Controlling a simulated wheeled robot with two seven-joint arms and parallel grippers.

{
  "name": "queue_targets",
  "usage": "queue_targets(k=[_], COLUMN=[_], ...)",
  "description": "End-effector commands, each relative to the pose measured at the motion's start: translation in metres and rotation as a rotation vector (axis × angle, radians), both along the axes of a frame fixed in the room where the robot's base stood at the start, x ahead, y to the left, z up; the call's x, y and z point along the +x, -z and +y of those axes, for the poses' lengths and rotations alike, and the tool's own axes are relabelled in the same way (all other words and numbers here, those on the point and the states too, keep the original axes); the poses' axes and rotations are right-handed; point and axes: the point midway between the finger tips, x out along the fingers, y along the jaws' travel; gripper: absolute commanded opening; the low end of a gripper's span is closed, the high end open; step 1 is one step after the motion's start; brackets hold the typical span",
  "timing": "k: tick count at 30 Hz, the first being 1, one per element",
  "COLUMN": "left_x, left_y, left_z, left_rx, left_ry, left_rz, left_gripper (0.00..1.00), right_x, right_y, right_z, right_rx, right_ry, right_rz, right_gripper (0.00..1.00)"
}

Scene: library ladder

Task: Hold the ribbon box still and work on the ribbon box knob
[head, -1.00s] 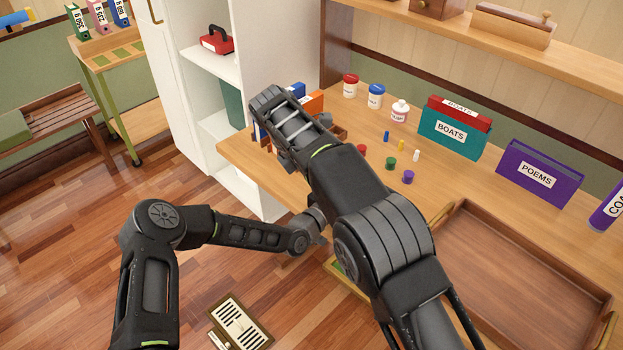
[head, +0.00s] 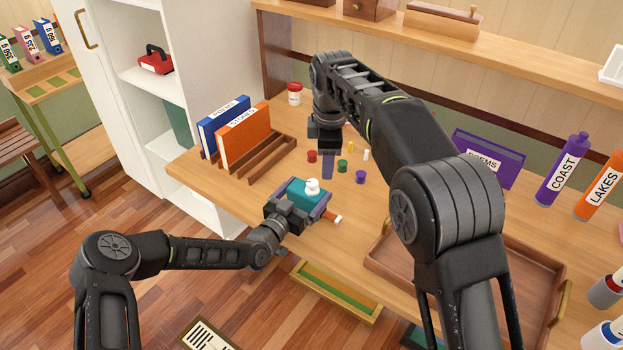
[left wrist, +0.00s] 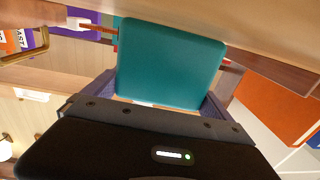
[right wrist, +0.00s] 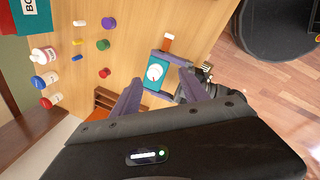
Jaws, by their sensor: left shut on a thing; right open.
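The ribbon box is a small teal box (head: 301,188) with a white knob (head: 312,186) on top, over the desk's front edge. A red-orange piece with a white tip (head: 330,215) sticks out at its right. My left gripper (head: 300,198) is shut on the box, its purple fingers on either side; the left wrist view shows a plain teal face (left wrist: 170,62) between them. My right gripper (head: 326,165) is open and empty, beyond the box and apart from the knob. In the right wrist view the knob (right wrist: 154,72) appears beyond its open fingers.
A wooden rack (head: 265,165) with blue and orange books stands left of the box. Several small colored pegs and knobs, including a green one (head: 342,166), lie behind. A wooden tray (head: 395,262) is at right. A purple box (head: 487,155) stands behind the right arm.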

Motion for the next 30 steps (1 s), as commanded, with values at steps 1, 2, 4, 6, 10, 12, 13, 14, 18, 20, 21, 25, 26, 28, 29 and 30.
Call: queue_targets(k=[1,2,4,6,10,12,13,14,18,20,21,25,26,28,29,30], left_x=[0.000,0.000,0.000,0.000,0.000,0.000,0.000,0.000,0.000,0.000,0.000,0.000,0.000,0.000,0.000,0.000], left_y=[0.000,0.000,0.000,0.000,0.000,0.000,0.000,0.000,0.000,0.000,0.000,0.000,0.000,0.000,0.000,0.000], left_z=[0.000,0.000,0.000,0.000,0.000,0.000,0.000,0.000,0.000,0.000,0.000,0.000,0.000,0.000,0.000,0.000], left_rx=[0.000,0.000,0.000,-0.001,-0.001,-0.001,-0.001,0.000,0.000,-0.001,-0.001,0.000,0.000,-0.001,-0.001,-0.001], left_ry=[0.000,0.000,0.000,0.000,0.000,0.000,0.000,0.000,0.000,0.000,0.000,0.000,0.000,0.000,0.000,0.000], left_rz=[0.000,0.000,0.000,-0.001,-0.001,-0.001,-0.001,0.000,0.000,-0.001,-0.001,0.000,0.000,-0.001,-0.001,-0.001], left_gripper=[0.46,0.46,0.46,0.46,0.46,0.46,0.46,0.46,0.46,0.46,0.46,0.46,0.46,0.46,0.46,0.46], right_x=[0.001,0.002,0.004,0.005,0.011,0.013,0.014,0.013,0.013,0.013,0.013,0.014,0.014,0.015,0.016,0.018], right_y=[-0.004,-0.005,-0.005,-0.002,-0.001,-0.001,-0.001,-0.001,-0.001,-0.001,-0.001,0.001,0.002,0.008,0.010,0.015], right_z=[-0.013,-0.017,-0.018,-0.012,-0.003,-0.003,-0.003,-0.003,-0.003,-0.003,-0.003,-0.002,-0.002,0.000,0.000,0.002], right_rx=[0.100,0.157,0.268,0.349,0.431,0.444,0.447,0.447,0.446,0.446,0.446,0.444,0.444,0.442,0.442,0.442], right_ry=[0.155,0.246,0.427,0.570,0.729,0.768,0.776,0.780,0.782,0.781,0.781,0.780,0.780,0.779,0.779,0.779], right_rz=[-0.006,-0.008,-0.003,0.009,0.017,0.016,0.016,0.017,0.018,0.018,0.018,0.018,0.018,0.019,0.019,0.019], right_gripper=[0.52,0.52,0.52,0.52,0.52,0.52,0.52,0.52,0.52,0.52,0.52,0.52,0.52,0.52,0.52,0.52])
